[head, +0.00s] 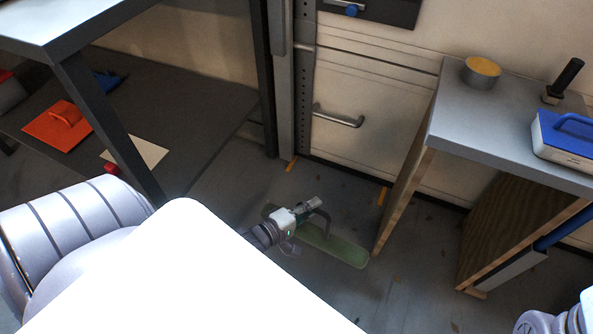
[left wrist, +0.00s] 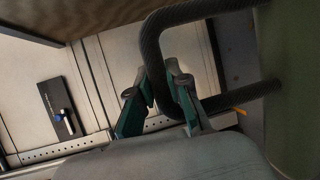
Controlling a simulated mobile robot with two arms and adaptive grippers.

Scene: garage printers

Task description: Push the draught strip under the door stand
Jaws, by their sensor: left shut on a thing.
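The draught strip (head: 346,251) is a long green bar with a dark looped handle. It lies low over the floor in front of the door stand; I cannot tell whether it touches the floor. My left gripper (head: 312,212) is shut on its handle, hiding part of the strip. In the left wrist view the gripper (left wrist: 163,98) has its fingers around the dark handle (left wrist: 190,15), and the green strip (left wrist: 295,60) fills the right side. My right gripper is out of view.
A grey-topped bench (head: 440,105) with wooden side panels stands close to the strip's right end. A blue-lidded box (head: 565,140) and yellow-topped tin (head: 481,72) sit on it. A dark-legged table (head: 85,100) stands left. Orange marks (head: 382,197) lie on the floor near the door.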

